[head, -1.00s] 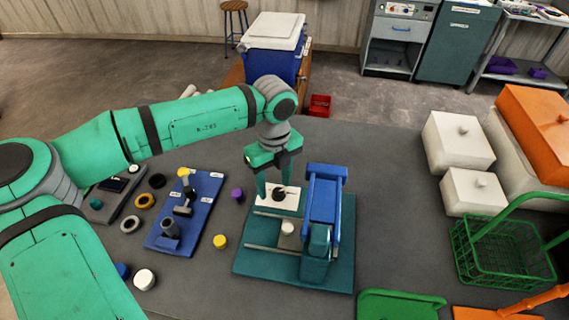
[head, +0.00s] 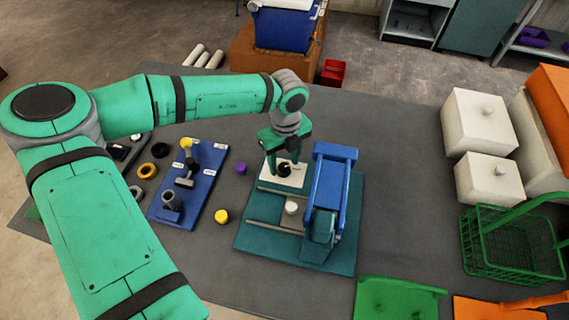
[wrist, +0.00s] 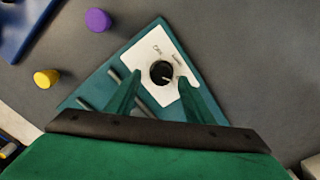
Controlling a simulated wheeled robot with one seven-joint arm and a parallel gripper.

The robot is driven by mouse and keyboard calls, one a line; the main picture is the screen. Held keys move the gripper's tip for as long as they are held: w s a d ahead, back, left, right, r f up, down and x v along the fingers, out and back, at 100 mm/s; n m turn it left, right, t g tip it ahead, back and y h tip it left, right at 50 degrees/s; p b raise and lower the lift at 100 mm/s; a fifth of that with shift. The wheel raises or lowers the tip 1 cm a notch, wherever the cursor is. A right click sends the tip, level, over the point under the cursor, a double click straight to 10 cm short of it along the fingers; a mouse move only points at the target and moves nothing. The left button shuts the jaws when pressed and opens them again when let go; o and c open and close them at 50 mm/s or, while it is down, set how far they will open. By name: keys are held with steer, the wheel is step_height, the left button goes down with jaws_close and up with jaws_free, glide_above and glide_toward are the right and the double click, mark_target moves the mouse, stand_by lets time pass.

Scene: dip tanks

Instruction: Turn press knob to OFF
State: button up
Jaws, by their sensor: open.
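The press has a teal base (head: 270,243) with a blue arm (head: 327,190) over its right side. The press knob (head: 284,169) is a black round dial on a white plate (head: 270,184) at the far left part of the base. In the wrist view the knob (wrist: 161,71) has a pale pointer toward its lower right; the plate (wrist: 150,48) carries two labels too blurred to read surely. My gripper (head: 284,166) is over the plate, fingers pointing down. In the wrist view its open fingers (wrist: 157,88) stand either side of the knob, apparently with gaps.
A white round piece (head: 291,208) sits on the press between rails. A blue board (head: 190,185) with fittings lies to the left. Purple (head: 241,169) and yellow (head: 221,216) cylinders stand between. White boxes (head: 482,125) and a green basket (head: 510,245) are at the right.

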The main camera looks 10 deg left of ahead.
steer(key=shift+w+f, duration=0.1)
steer(key=shift+f, duration=0.8)
steer(key=c, duration=1.1)
steer(key=shift+o, duration=0.2)
